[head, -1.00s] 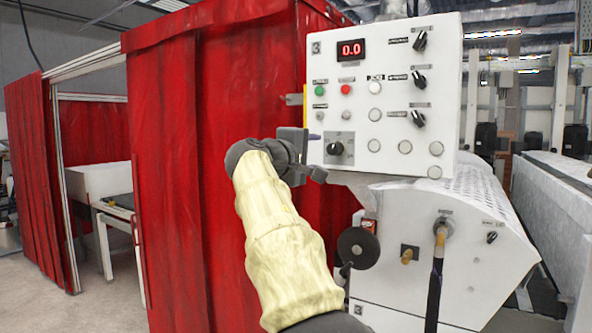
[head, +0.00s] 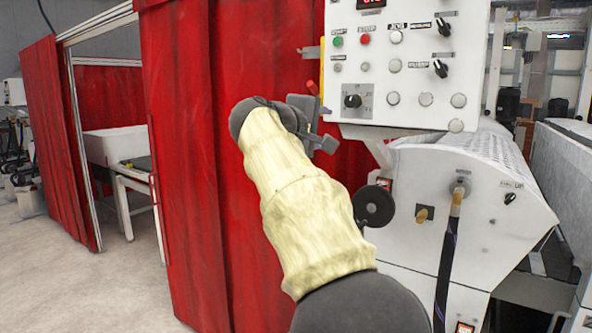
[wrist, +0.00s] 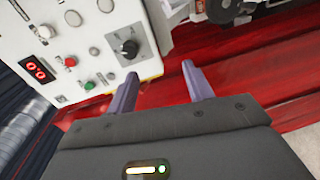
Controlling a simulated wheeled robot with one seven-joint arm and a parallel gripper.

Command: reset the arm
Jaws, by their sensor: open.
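My gripper (wrist: 160,88) is open and empty in the wrist view, its two purple-grey fingers apart with red curtain between and beyond them. In the head view my gripper (head: 322,125) is at the end of my raised, cream-sleeved arm, partly hidden by the wrist, just left of the control panel's lower edge. The white control panel (head: 410,85) carries knobs, buttons and a red display. In the wrist view the panel (wrist: 85,50) appears tilted at the upper left, with a black knob close to the left finger. I cannot tell whether the gripper touches the panel.
A red curtain (head: 240,200) hangs behind my arm. The white roller coater body (head: 470,190) with a black handwheel (head: 374,206) and a dark hose (head: 447,260) stands at the right. Clear floor (head: 110,275) lies at the lower left.

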